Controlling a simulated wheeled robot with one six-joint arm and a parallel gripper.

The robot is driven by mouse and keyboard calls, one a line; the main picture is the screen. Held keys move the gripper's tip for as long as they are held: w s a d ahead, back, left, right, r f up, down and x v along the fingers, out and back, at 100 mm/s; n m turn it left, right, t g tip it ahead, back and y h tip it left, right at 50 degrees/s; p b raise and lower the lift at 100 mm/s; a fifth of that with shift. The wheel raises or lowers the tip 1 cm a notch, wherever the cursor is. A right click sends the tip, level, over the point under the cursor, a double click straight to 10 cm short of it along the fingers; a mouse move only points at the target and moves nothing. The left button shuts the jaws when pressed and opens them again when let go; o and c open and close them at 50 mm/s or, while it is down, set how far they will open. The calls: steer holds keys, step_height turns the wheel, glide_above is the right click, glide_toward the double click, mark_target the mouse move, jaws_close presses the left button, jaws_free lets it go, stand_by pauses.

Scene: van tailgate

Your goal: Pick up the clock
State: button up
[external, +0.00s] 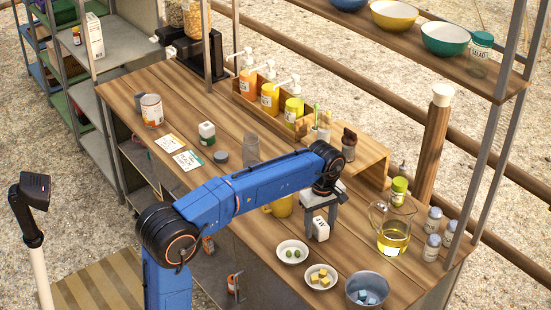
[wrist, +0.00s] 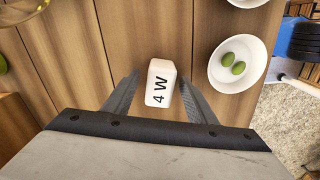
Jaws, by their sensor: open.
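A small white block (wrist: 160,73) with dark marks like "4 W" stands on the wooden counter. It also shows below my gripper in the external view (external: 320,229). No clock face is readable, so I cannot tell for sure that this block is the clock. My gripper (wrist: 159,84) is open, with one finger on each side of the block and small gaps between. In the external view my gripper (external: 320,213) points down over the counter, and its fingers partly hide the block. I see no other clear clock.
A dish of olives (external: 292,251), a dish of yellow cubes (external: 321,277) and a metal bucket (external: 367,290) stand in front. A yellow mug (external: 281,206) is left of the block. A jug (external: 393,236) and several jars stand right. A wooden riser (external: 365,150) is behind.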

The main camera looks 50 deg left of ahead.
steer(key=shift+f, duration=0.15)
steer(key=c, duration=1.2)
